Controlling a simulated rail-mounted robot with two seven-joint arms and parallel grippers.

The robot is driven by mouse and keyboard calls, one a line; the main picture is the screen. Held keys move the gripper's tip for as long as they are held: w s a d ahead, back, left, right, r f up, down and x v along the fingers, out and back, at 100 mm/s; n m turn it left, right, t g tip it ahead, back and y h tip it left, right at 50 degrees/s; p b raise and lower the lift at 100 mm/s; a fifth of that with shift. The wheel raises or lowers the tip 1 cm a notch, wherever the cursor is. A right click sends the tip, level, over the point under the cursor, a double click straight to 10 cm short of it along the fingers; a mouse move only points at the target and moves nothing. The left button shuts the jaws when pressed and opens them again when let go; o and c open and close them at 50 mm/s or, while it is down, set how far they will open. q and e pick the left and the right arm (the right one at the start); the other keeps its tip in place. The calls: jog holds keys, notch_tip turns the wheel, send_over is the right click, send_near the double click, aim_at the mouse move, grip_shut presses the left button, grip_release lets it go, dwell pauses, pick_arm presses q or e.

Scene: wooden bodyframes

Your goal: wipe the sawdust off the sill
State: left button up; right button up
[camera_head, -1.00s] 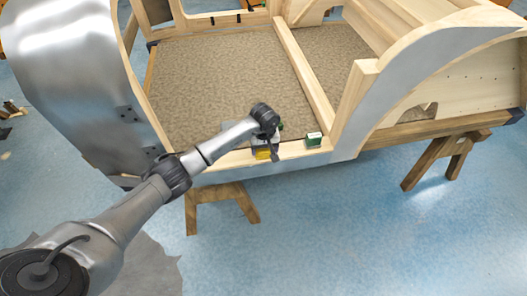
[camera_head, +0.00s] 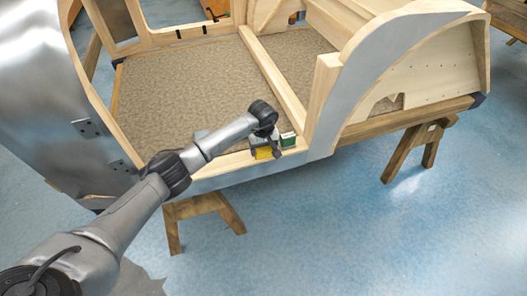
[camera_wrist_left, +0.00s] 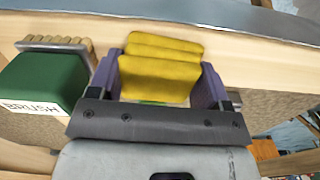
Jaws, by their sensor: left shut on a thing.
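My left gripper (camera_head: 268,147) is shut on a folded yellow cloth (camera_head: 263,153). The left wrist view shows the cloth (camera_wrist_left: 158,78) between its two purple fingers, over the sill. The sill (camera_head: 222,167) is the pale wooden strip along the near edge of the body frame, and it also shows in the left wrist view (camera_wrist_left: 265,62). I cannot tell whether the cloth touches it. A green brush (camera_head: 288,140), labelled BRUSH in the left wrist view (camera_wrist_left: 42,80), is close beside the gripper. I cannot make out sawdust. My right gripper is out of view.
A brown carpeted floor (camera_head: 180,90) lies behind the sill. A curved metal-faced wooden arch (camera_head: 345,75) rises at the sill's right end. A large metal panel (camera_head: 45,90) stands at the left. Wooden trestles (camera_head: 205,208) support the frame. Blue floor in front is free.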

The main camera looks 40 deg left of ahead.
pick_arm(q)
notch_tip(320, 180, up, 3)
jog(key=shift+f+p, duration=0.15)
jog(key=shift+p, duration=0.15)
jog(key=shift+s+a+r, duration=0.1)
jog(key=shift+s+r, duration=0.05)
jog(key=shift+r, duration=0.05)
jog(key=shift+a+r+p, duration=0.1)
jog(key=shift+r+p, duration=1.9)
jog(key=shift+r, duration=0.5)
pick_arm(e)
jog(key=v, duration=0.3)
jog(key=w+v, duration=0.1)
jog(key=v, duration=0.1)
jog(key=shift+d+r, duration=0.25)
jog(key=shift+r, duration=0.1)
